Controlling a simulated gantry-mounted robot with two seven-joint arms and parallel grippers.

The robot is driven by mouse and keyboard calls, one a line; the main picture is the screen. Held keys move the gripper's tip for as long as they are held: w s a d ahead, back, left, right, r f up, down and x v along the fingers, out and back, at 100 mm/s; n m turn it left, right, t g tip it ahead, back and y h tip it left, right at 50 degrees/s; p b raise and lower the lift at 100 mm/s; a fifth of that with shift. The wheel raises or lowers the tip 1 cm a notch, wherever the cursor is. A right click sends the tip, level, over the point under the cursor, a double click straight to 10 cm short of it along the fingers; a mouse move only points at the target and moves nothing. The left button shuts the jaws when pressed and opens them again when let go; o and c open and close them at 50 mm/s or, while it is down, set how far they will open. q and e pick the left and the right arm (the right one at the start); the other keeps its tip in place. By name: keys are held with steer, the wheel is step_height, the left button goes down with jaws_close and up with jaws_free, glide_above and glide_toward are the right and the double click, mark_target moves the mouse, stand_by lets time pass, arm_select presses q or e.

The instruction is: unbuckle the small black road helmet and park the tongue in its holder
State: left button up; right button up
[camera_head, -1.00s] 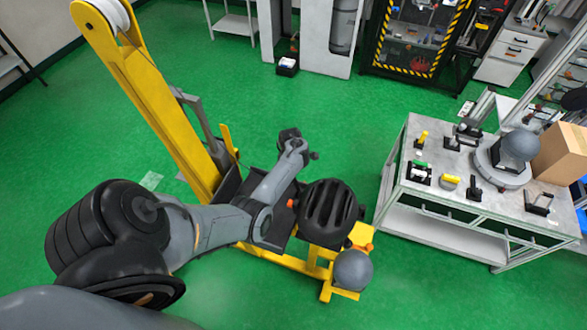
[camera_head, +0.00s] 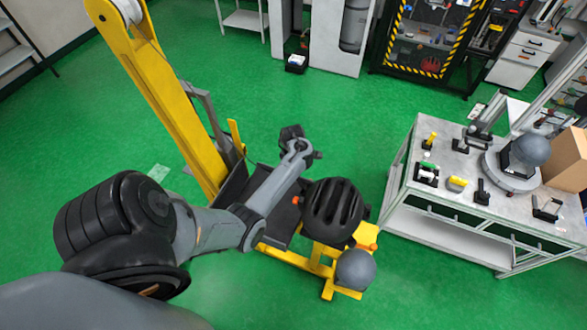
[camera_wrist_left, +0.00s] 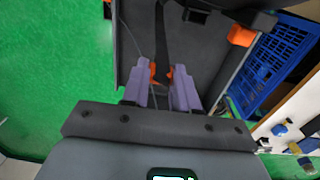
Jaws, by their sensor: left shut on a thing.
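The black vented helmet (camera_head: 332,212) sits at the foot of the yellow drop tower, beside a dark carriage plate. In the left wrist view its dark underside edge (camera_wrist_left: 240,12) shows at the top. A black strap (camera_wrist_left: 162,40) hangs down to my left gripper (camera_wrist_left: 162,80), whose purple fingers are closed around the strap's end, with orange parts (camera_wrist_left: 155,74) at the fingertips. The orange parts are too small to tell tongue from buckle. An orange block (camera_wrist_left: 240,36) is fixed at the plate's edge; I cannot tell whether it is the holder. My right gripper is out of view.
The yellow tower (camera_head: 165,90) rises behind my left arm. A grey ball (camera_head: 355,269) is on the base in front of the helmet. A workbench (camera_head: 450,208) with tools stands to the right. A blue crate (camera_wrist_left: 280,62) shows in the wrist view. Green floor is free around.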

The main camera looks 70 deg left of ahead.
arm_select(q)
steer(key=shift+d, duration=0.15)
steer(key=w+d+r, duration=0.1)
steer(key=d, duration=0.5)
stand_by(0.8)
steer(key=shift+w+d, duration=0.1)
stand_by(0.6)
steer(key=shift+f, duration=0.25)
steer(key=shift+f+b, duration=0.5)
steer(key=shift+f, duration=0.15)
steer(key=shift+f, duration=0.3)
stand_by(0.6)
stand_by(0.5)
